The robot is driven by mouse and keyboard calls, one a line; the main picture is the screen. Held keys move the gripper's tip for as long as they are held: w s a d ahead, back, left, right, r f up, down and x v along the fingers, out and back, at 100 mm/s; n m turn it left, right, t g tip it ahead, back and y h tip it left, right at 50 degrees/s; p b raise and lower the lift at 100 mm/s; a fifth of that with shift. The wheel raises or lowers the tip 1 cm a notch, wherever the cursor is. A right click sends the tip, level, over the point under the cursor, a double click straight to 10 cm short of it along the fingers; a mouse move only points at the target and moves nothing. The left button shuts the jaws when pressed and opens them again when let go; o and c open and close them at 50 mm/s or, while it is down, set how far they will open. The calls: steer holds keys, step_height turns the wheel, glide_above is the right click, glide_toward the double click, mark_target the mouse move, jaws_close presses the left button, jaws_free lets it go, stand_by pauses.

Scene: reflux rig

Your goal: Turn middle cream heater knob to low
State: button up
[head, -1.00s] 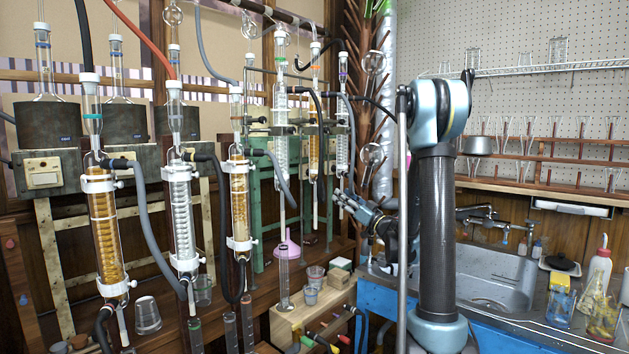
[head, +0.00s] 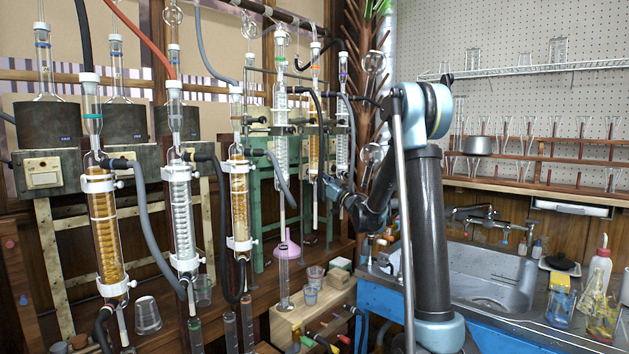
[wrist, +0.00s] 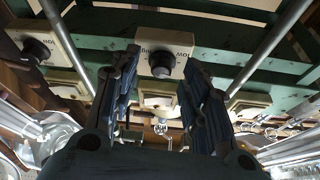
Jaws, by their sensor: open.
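A cream heater panel (wrist: 174,42) with a round black knob (wrist: 162,64) is straight ahead in the wrist view, on a green frame. Its lettering appears upside down, with "low" partly readable to the right of the knob. My gripper (wrist: 160,76) is open, its two dark fingers on either side of the knob in this view and nothing between them; I cannot tell whether they touch it. In the head view my gripper (head: 334,188) is by the green frame, and the knob cannot be made out there.
Another cream panel with a black knob (wrist: 36,50) is at the left in the wrist view. Diagonal metal rods and glassware lie around the fingers. In the head view, glass condensers (head: 240,200) and hoses stand left of my arm, and a sink (head: 490,275) is to the right.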

steer(key=shift+w+a+r, duration=0.15)
steer(key=shift+w+a, duration=0.15)
jaws_close()
steer(key=shift+w+d+n+g+y, duration=0.1)
steer(key=shift+n+g+y, duration=0.45)
steer(key=shift+n, duration=1)
steer(key=shift+w+d+n+g+y, duration=0.1)
steer(key=shift+n+g+y, duration=0.4)
steer(key=shift+n, duration=1.05)
steer(key=shift+c, duration=0.4)
jaws_free()
steer(key=shift+o, duration=0.4)
steer(key=v, duration=1.2)
steer(key=shift+r, duration=0.15)
